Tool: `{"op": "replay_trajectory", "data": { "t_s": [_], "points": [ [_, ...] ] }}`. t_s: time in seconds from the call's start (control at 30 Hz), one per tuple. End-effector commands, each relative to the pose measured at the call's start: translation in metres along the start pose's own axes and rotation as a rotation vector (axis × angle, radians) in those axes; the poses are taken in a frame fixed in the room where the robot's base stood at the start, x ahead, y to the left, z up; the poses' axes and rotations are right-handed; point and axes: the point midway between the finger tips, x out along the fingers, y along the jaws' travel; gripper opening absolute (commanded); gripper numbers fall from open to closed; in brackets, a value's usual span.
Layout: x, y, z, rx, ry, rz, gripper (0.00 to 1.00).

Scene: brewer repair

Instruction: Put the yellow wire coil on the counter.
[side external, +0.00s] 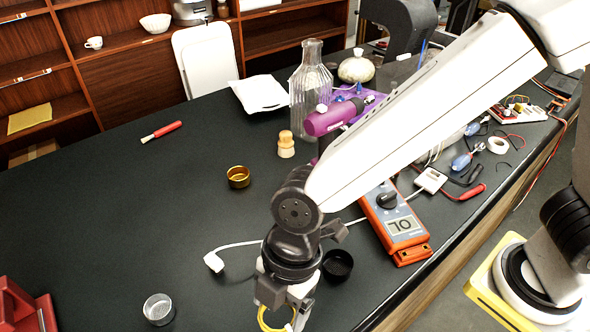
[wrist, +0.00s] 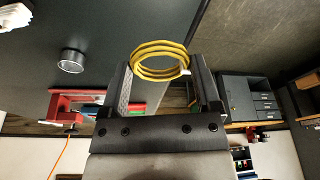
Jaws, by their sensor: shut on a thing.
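The yellow wire coil (side external: 262,318) is at the bottom edge of the side view, in the jaws of my gripper (side external: 284,306). In the wrist view the coil (wrist: 158,76) is a ring of several loops between the two fingertips of my gripper (wrist: 162,72). My gripper is shut on it. The black counter (side external: 120,215) lies behind and left of the coil in the side view. I cannot tell how high the coil is above it. Part of the coil is cut off by the side view's lower edge.
An orange multimeter (side external: 395,225) and a black cup (side external: 337,266) are right of my gripper. A clear glass dish (side external: 158,309), a white plug with cable (side external: 213,262) and a brass cup (side external: 238,177) are left. A red object (side external: 22,308) stands at lower left. The left counter is mostly clear.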

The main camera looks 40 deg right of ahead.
Motion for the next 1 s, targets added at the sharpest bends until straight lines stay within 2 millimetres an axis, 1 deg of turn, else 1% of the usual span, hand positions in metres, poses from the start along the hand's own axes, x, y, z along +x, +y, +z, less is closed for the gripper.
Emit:
{"op": "replay_trajectory", "data": {
  "t_s": [0.03,0.5,0.63,1.0],
  "points": [
    [0.005,0.006,-0.002,0.001,-0.001,-0.001,0.25],
    [0.052,0.038,-0.008,0.001,-0.001,-0.002,0.25],
    [0.059,0.043,-0.009,0.001,0.0,-0.001,0.25],
    [0.064,0.046,-0.009,0.001,0.0,-0.001,0.25]
  ]
}}
